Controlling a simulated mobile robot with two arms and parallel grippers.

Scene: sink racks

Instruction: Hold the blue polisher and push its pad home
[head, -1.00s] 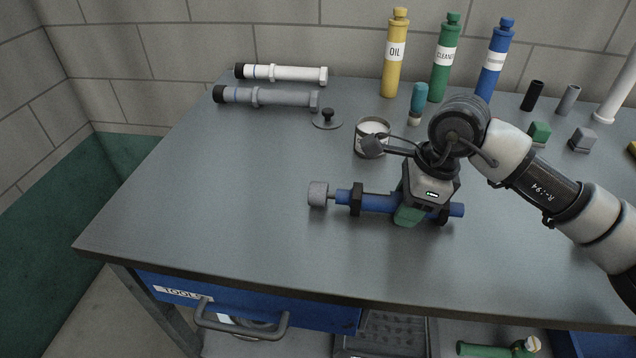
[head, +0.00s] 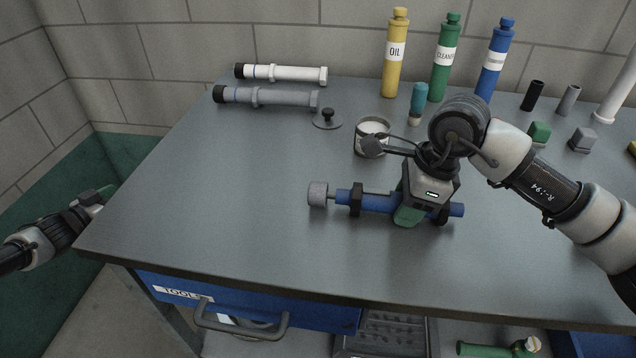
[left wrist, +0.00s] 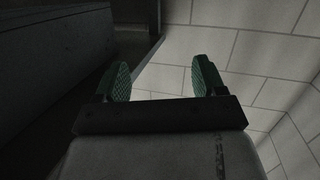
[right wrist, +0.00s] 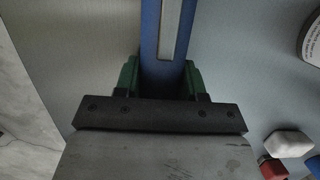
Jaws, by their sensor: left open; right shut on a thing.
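The blue polisher (head: 375,203) lies along the workbench near its front edge, with its grey round pad (head: 318,194) at the left end. A short lighter stem shows between pad and body. My right gripper (head: 408,214) is shut on the blue body from above, right of its black collar. In the right wrist view the blue body (right wrist: 163,45) sits between the green finger pads. My left gripper (head: 104,194) is off the bench's left edge, well away from the polisher. In the left wrist view its green fingers (left wrist: 163,82) are apart with nothing between them.
A tin (head: 372,137) and a black-knobbed disc (head: 327,119) stand behind the polisher. Grey and white tubes (head: 290,74) lie at the back left. Yellow, green and blue bottles (head: 441,60) line the back. The bench left of the pad is clear.

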